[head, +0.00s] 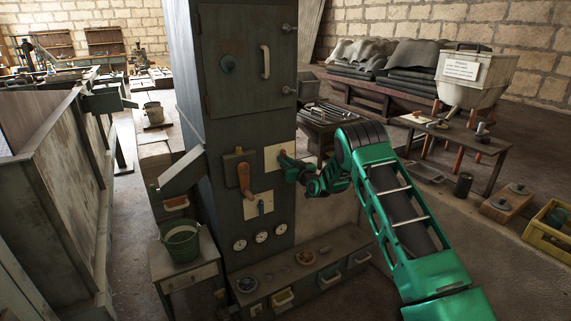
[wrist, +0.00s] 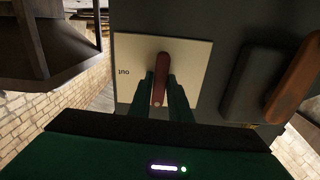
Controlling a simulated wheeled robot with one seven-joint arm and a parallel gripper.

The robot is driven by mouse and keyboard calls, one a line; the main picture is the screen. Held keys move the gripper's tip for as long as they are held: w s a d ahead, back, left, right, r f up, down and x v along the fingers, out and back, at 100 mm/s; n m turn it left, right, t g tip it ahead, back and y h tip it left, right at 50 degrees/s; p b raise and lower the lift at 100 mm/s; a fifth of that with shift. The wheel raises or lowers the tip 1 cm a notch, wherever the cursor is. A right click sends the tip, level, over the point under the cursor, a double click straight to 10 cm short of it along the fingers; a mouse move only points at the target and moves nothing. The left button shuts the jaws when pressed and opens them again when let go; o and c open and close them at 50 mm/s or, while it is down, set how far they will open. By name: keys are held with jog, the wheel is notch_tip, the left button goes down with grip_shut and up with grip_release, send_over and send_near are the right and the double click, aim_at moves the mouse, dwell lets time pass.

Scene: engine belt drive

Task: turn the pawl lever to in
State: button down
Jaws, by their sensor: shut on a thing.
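The pawl lever (wrist: 162,72) is a short reddish-brown handle on a cream plate (wrist: 190,52). The plate also shows on the front of the dark cabinet in the head view (head: 272,154). In the wrist view the lever points almost straight down the picture. No other word is readable. My gripper (wrist: 160,92) is shut on the lever, one green finger on each side. In the head view my gripper (head: 287,164) reaches the plate from the right and hides the lever.
A wooden-handled lever (head: 245,178) sits left of the plate, close to my gripper. A shelf (head: 300,262) juts out at the cabinet's foot. A green bucket (head: 181,243) stands on a small table at left.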

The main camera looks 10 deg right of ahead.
jog(key=shift+s+d+f+n, duration=0.1)
jog(key=shift+d+f+n, duration=0.15)
jog(key=shift+f+n, duration=0.2)
jog(key=c, duration=1.7)
grip_release()
jog(key=shift+a+r, duration=0.1)
jog(key=shift+r, duration=0.05)
jog(key=v, duration=1)
jog(key=shift+s, duration=0.25)
jog(key=shift+r, duration=0.15)
